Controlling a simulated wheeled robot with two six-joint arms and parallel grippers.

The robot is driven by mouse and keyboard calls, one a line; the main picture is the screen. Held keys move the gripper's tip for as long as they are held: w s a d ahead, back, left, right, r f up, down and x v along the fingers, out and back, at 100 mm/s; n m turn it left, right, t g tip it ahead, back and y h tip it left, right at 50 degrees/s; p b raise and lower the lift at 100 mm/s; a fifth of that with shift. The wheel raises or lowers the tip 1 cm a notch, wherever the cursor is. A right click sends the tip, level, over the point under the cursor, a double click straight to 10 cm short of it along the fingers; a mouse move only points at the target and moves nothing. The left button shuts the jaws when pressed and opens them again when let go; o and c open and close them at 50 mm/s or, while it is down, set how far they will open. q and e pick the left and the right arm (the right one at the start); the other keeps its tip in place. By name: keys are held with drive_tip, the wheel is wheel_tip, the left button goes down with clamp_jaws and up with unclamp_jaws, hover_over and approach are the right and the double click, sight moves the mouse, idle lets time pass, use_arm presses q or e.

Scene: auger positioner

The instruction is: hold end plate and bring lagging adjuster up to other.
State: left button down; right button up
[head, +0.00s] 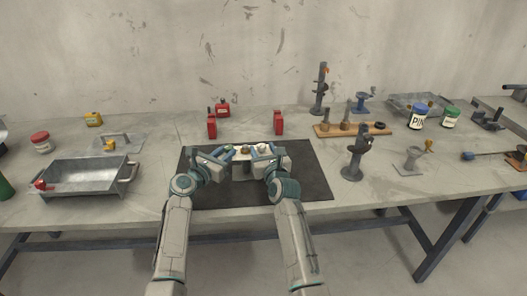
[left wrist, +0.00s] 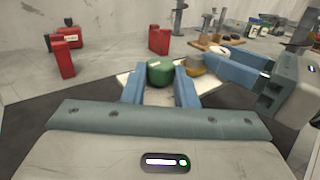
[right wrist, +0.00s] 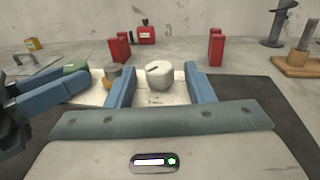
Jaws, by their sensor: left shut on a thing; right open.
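My left gripper (left wrist: 160,80) is shut on a dark green rounded block (left wrist: 160,72) over a pale plate (left wrist: 125,79); the block's end also shows in the right wrist view (right wrist: 76,67). My right gripper (right wrist: 160,85) is open, its fingers on either side of a whitish slotted round piece (right wrist: 159,75). A brass-yellow piece (left wrist: 195,66) sits between the two grippers and also shows in the right wrist view (right wrist: 120,76). I cannot tell which of these is the end plate or the lagging adjuster. In the head view the grippers (head: 228,153) (head: 265,151) mostly hide them.
A dark mat (head: 310,185) lies under the work area. Red blocks (head: 212,124) (head: 278,121) stand behind it. A metal tray (head: 90,180) is at left. A grey stand (head: 356,155) and a wooden rack (head: 335,131) are at right. The mat's front is partly clear.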

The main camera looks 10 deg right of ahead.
wheel_tip(320, 180, up, 10)
idle(0.5)
drive_tip(key=s+d+f+n+g+y, duration=0.4)
drive_tip(key=s+d+f+n+y, duration=0.2)
drive_tip(key=s+d+f+y, duration=0.25)
drive_tip(key=x, duration=0.8)
drive_tip(key=f+x, duration=0.1)
drive_tip(key=x, duration=0.2)
drive_tip(key=shift+w+a, duration=0.3)
drive_tip(key=c, duration=1)
drive_tip(key=shift+a, duration=0.1)
